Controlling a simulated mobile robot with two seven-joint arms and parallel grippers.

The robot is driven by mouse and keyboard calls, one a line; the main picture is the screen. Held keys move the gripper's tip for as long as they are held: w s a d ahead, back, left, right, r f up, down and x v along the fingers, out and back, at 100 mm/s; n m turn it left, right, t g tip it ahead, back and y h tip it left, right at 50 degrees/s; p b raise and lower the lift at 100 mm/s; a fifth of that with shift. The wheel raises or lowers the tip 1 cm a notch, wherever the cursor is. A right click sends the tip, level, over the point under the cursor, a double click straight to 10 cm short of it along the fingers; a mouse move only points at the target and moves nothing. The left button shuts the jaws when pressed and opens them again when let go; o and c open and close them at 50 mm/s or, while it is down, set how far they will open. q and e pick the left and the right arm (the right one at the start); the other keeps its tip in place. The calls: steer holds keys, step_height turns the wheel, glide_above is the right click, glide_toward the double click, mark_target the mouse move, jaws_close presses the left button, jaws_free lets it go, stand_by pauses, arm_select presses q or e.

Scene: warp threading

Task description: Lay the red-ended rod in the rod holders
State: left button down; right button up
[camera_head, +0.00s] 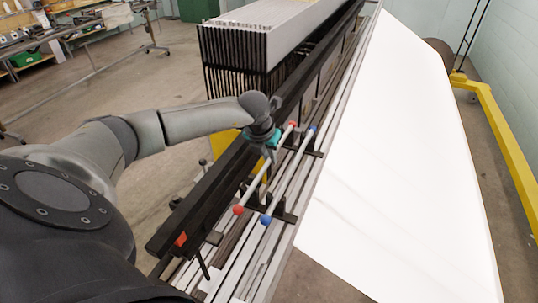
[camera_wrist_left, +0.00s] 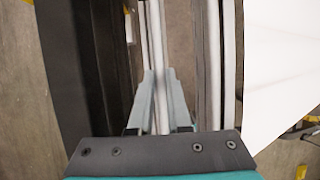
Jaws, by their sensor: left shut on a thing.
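The red-ended rod (camera_head: 256,183) is grey with a red ball at each end, and slants along the black and grey frame. My left gripper (camera_head: 273,143) is shut on it near its far end; the fingers (camera_wrist_left: 159,80) also show in the left wrist view, closed around the grey rod (camera_wrist_left: 153,38). The black rod holders are a near one (camera_head: 285,216) and a far one (camera_head: 316,153). The rod lies over or close above their left side; I cannot tell whether it touches them. My right gripper is not in view.
A blue-ended rod (camera_head: 290,174) lies to the right, roughly parallel, across the holders. A white sheet (camera_head: 405,150) stretches beyond the frame's right edge. A dark beam (camera_head: 195,215) runs on the left. A stack of grey slats (camera_head: 262,40) stands behind.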

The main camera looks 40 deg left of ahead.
arm_select(q)
steer(key=c, duration=0.8)
jaws_free()
steer(key=v, duration=1.5)
steer(key=shift+r, duration=0.2)
steer(key=shift+d, duration=0.1)
